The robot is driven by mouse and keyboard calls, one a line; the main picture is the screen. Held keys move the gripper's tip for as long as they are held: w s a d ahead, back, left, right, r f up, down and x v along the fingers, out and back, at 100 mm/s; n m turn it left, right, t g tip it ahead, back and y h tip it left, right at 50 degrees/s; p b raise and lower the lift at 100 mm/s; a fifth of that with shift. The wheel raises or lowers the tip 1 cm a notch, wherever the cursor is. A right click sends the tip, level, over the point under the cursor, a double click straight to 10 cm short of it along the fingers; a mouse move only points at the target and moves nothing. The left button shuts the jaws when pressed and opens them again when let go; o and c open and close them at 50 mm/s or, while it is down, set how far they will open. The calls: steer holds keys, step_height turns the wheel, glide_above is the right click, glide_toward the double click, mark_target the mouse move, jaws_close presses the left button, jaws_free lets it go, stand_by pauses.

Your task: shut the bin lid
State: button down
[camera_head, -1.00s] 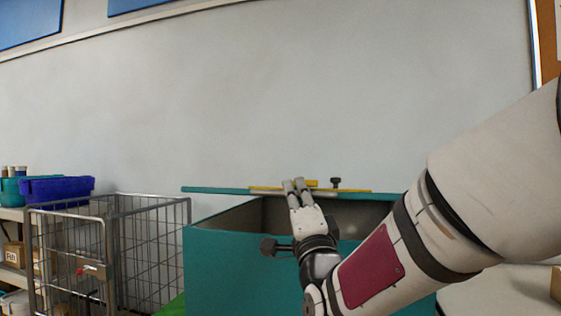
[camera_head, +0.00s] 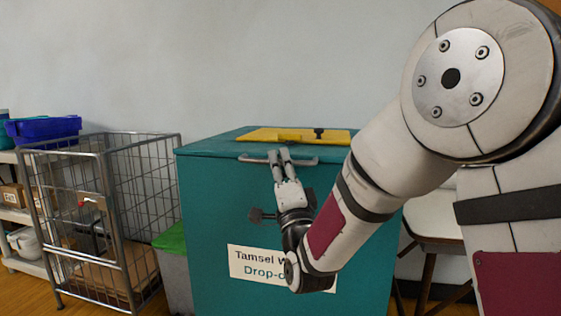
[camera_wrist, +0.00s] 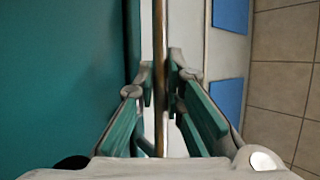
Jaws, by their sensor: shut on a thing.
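The teal bin (camera_head: 220,205) stands ahead of me against the wall, with a white drop-off sign (camera_head: 252,264) on its front. Its teal lid (camera_head: 212,146) lies flat across the top in the head view, and I see no inside of the bin or gap at the front edge. A pale bar handle (camera_head: 307,161) runs along the lid's front edge. My gripper (camera_head: 281,156) is shut on this handle. In the wrist view, the handle bar (camera_wrist: 159,35) runs between the fingers of my gripper (camera_wrist: 161,85). The fingers hide part of the handle.
A yellow panel (camera_head: 270,135) with a dark knob is on the lid. A wire cage cart (camera_head: 110,205) stands at left, beside shelves with a blue tub (camera_head: 45,128). A small green-lidded container (camera_head: 172,240) is between cart and bin. A white chair (camera_head: 435,215) stands right.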

steer(key=shift+a+f, duration=0.1)
steer(key=shift+f, duration=0.6)
steer(key=c, duration=1.7)
jaws_free()
steer(key=shift+o, duration=0.2)
steer(key=shift+r, duration=0.1)
steer(key=v, duration=0.7)
steer(key=shift+s, duration=0.2)
